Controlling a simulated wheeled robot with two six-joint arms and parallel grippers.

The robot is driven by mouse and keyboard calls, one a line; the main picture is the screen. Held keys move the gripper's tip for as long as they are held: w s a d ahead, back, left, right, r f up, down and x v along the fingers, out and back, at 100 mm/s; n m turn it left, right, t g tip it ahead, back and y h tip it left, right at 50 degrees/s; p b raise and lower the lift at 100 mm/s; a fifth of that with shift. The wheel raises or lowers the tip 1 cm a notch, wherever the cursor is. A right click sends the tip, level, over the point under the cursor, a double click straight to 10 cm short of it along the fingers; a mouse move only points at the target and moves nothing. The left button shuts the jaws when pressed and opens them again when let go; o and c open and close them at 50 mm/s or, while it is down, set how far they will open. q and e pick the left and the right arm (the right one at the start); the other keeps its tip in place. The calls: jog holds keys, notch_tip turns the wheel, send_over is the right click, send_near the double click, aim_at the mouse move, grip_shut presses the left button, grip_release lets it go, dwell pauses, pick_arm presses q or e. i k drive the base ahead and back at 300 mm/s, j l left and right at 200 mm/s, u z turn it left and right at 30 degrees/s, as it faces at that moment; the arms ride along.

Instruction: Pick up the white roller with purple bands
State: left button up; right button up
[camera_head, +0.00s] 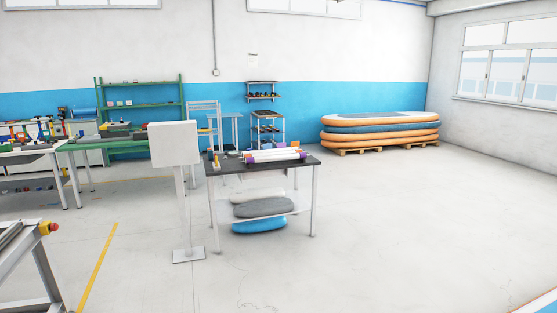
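The white roller with purple bands (272,157) lies on the dark-topped table (228,167) in the middle of the room, some way ahead of me. Purple shows at its left end and near its right end. Another white roll lies close behind it, and I cannot tell clearly where one ends and the other begins. Neither of my grippers shows in the head view.
A white panel on a stand (174,145) stands just left of the table. A workbench corner with a red knob (48,228) is at near left. Orange and blue boards (380,130) are stacked on pallets behind. The right floor is clear.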

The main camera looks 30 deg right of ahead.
aim_at(253, 160)
jog(key=i+l+z, duration=0.6)
jog(key=i, duration=0.25)
jog(key=i+l+z, duration=0.1)
jog(key=i+z, duration=0.2)
jog(key=i, duration=0.15)
jog(key=i+z, duration=0.3)
jog(key=i, duration=1.55)
jog(key=i+l+u, duration=0.1)
jog(key=i, duration=0.7)
jog(key=i+l+u, duration=0.1)
jog(key=i, duration=0.7)
jog(key=i+l+u, duration=0.15)
jog(key=i+u, duration=0.2)
jog(key=i+l+u, duration=0.25)
jog(key=i+u, duration=0.15)
jog(key=i+l+u, duration=0.35)
jog(key=i+l, duration=0.05)
jog(key=i, duration=0.05)
